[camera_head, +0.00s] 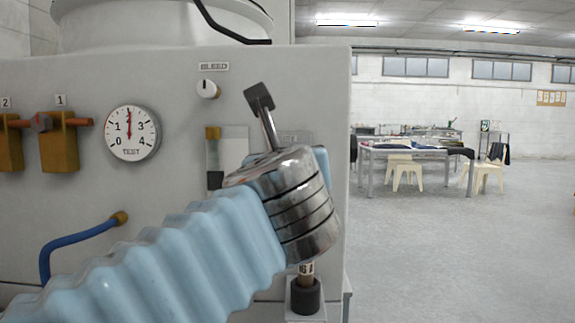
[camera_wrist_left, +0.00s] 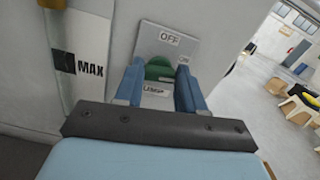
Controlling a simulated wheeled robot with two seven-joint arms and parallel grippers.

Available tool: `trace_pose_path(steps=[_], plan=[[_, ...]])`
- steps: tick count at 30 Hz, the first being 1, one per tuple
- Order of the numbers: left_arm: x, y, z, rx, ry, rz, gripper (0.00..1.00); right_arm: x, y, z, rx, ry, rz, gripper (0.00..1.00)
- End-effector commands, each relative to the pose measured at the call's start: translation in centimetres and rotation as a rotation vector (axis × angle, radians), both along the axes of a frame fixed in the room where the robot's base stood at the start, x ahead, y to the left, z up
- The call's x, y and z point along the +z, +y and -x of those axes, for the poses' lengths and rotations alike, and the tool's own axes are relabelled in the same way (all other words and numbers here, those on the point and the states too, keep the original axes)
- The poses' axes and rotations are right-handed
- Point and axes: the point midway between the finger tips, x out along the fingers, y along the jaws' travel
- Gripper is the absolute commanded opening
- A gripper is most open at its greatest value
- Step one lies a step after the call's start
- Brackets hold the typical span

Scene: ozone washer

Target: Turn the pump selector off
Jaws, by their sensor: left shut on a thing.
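The pump selector is a green knob (camera_wrist_left: 158,70) on a light grey plate (camera_wrist_left: 150,40), marked OFF at the top, with a smaller label at its upper right and a partly covered label below. In the left wrist view my left gripper (camera_wrist_left: 159,78) has its two blue fingers on either side of the knob, shut on it. Which label the knob points to cannot be made out. My right gripper is in neither view.
On the grey panel are a BLEED knob (camera_head: 208,89), a TEST gauge (camera_head: 131,133), a sight tube (camera_head: 213,157) marked MAX in the wrist view, brass valves (camera_head: 60,140) and a blue hose (camera_head: 80,238). The floor (camera_head: 450,250) right of the panel is open.

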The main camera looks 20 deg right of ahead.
Motion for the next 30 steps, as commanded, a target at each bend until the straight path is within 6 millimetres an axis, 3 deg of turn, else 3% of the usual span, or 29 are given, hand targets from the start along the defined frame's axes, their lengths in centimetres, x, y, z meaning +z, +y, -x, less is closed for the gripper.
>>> trace_pose_path(steps=[30], plan=[[-0.4,0.5,-0.1,0.001,0.259,0.911,0.09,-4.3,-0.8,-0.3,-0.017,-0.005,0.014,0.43]])
